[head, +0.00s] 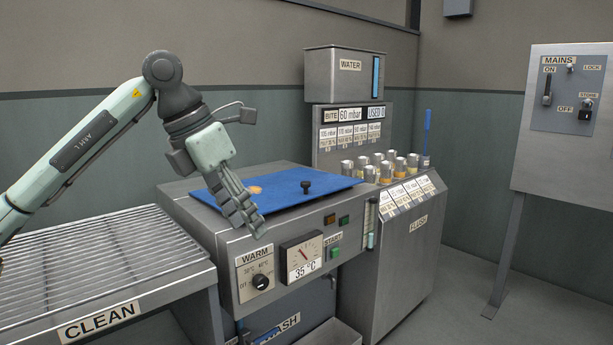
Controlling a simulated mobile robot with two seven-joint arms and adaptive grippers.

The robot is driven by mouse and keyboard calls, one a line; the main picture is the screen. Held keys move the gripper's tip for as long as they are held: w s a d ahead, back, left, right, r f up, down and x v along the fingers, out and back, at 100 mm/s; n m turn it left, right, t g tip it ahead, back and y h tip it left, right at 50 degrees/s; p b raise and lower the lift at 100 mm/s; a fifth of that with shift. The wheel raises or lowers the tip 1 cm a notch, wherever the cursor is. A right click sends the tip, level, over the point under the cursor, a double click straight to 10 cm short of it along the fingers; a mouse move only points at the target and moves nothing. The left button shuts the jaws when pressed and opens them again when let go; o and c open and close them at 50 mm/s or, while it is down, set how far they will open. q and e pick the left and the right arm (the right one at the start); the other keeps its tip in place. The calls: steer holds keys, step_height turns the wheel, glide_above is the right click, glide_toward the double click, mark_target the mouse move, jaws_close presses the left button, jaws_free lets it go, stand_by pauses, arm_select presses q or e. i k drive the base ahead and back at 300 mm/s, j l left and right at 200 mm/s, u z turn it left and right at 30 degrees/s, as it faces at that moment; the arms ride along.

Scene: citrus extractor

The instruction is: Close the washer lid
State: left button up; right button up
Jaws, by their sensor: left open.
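The washer (215,218) is a grey metal machine in the middle of the head view. A flat blue panel with a black knob (305,186), which looks like the washer lid (325,184), lies across its top. I cannot tell if its edges sit flush. A small orange patch (255,190) shows on the blue. My left gripper (250,218) is open and empty, fingers pointing down and right. It is in front of the panel's left front part and hides some of it. It appears apart from the knob. My right gripper is out of view.
A slatted rack marked CLEAN (100,260) stands at left. The front panel has a WARM dial (260,281) and green START button (335,253). Several metal cups (385,172) stand right of the lid. A WATER tank (330,75) is behind; a MAINS box (560,125) is at far right.

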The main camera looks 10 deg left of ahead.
mark_target(271, 193)
steer(key=i, duration=1.4)
